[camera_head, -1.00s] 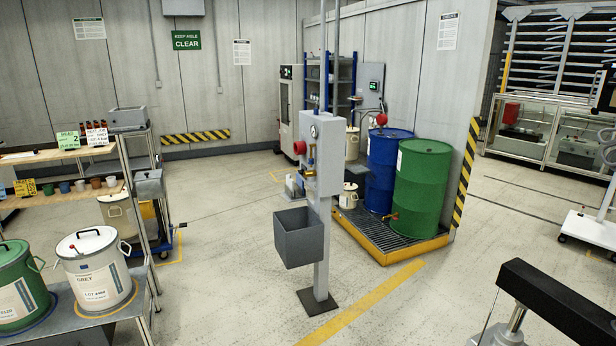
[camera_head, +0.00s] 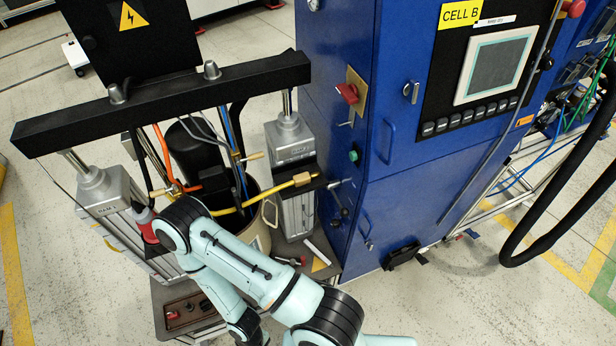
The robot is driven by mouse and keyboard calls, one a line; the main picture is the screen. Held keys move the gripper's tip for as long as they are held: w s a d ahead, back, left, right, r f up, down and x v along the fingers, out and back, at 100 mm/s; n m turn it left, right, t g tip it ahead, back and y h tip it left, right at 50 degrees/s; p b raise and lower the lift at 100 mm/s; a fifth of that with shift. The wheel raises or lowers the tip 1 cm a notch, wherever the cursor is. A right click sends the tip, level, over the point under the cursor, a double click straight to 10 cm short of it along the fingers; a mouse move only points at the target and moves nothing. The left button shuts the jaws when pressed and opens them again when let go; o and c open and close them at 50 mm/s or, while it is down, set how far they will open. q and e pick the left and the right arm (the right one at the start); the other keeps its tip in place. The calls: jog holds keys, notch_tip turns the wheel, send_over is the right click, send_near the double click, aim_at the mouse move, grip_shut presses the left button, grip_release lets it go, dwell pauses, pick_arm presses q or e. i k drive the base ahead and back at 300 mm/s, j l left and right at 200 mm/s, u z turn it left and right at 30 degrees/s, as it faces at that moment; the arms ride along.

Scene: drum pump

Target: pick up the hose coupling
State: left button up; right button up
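A yellow hose (camera_head: 270,194) runs across the drum pump unit and ends at a brass fitting (camera_head: 302,179) beside the right-hand post. This fitting looks like the hose coupling, but I cannot be sure. A second brass piece (camera_head: 162,191) is on the left, by an orange hose. One of my light teal arms comes in from the bottom and bends in front of the unit. I cannot tell which arm it is. No fingertips show, and its lower end passes close to the bottom edge.
A black crossbar (camera_head: 160,102) spans two grey posts above a pale drum (camera_head: 258,238). A blue cabinet (camera_head: 400,160) with a screen (camera_head: 495,65) stands to the right. Thick black hoses (camera_head: 560,190) hang at the far right. Floor at lower right is clear.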

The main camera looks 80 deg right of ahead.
aim_at(304, 178)
jog(key=z, duration=2.8)
